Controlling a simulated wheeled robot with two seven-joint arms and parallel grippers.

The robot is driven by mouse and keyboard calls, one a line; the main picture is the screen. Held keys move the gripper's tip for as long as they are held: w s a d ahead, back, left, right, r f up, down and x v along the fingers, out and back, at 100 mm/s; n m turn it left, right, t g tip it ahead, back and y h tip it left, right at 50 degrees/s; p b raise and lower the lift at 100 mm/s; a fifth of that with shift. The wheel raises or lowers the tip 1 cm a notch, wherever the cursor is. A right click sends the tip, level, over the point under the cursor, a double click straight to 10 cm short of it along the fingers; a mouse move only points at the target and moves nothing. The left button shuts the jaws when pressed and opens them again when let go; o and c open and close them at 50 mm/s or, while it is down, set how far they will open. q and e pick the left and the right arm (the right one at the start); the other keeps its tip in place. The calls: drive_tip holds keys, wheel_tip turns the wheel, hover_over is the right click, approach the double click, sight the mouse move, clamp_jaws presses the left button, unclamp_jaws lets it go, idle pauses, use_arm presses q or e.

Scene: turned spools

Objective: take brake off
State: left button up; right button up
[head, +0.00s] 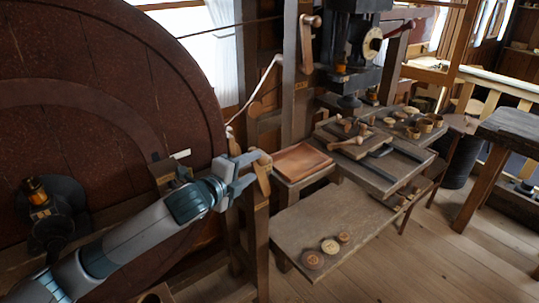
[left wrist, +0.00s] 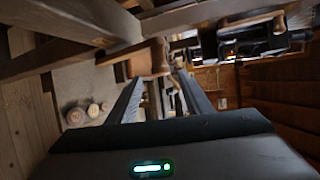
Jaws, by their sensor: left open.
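A large dark red-brown wheel (head: 100,90) fills the left of the head view. My left gripper (head: 251,172) is in front of its right edge, at a wooden post. The gripper is open, and a short brown wooden handle-like piece (head: 264,177) is at its fingertips. In the left wrist view my left gripper (left wrist: 160,85) has its two fingers apart, with a brown wooden block (left wrist: 150,58) beyond and between them. I cannot tell whether the fingers touch it. No part is clearly marked as the brake. My right gripper is not in view.
A low wooden bench (head: 330,215) with several round wooden pieces stands right of the post. A brown tray (head: 302,161) and a dark machine (head: 350,50) above a cluttered worktable (head: 385,185) are behind. A pale curved lever (head: 262,82) rises above my gripper. Floor (head: 420,255) at the lower right is clear.

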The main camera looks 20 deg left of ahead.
sight(267, 158)
use_arm(q)
drive_tip(key=p+x, duration=0.2)
drive_tip(key=x, duration=0.7)
drive_tip(key=shift+w, duration=0.1)
drive_tip(key=shift+x, duration=0.95)
clamp_jaws()
